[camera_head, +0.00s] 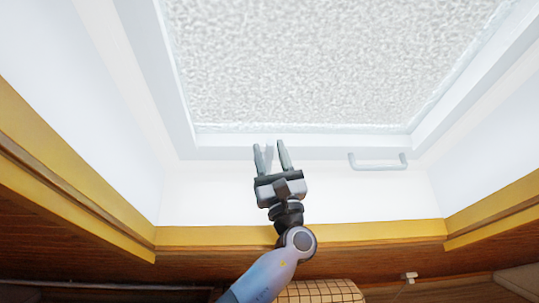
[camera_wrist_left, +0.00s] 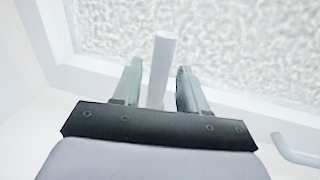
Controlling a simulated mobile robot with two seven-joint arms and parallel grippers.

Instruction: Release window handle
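The window (camera_head: 305,60) is a frosted pane in a white frame, and it fills the top of the head view. My left gripper (camera_head: 270,147) is raised to the lower frame. Its two fingers are spread. In the left wrist view a pale upright bar, which looks like a window handle (camera_wrist_left: 160,62), stands between the fingers of my left gripper (camera_wrist_left: 159,68). A narrow gap shows on each side of the bar. In the head view the fingers mostly hide this bar. My right gripper is in neither view.
A second, U-shaped bar handle (camera_head: 378,165) sits on the lower frame to the right; it also shows at the right edge of the left wrist view (camera_wrist_left: 297,152). White walls flank the window recess. A yellow and brown wooden ledge (camera_head: 370,231) runs below it.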

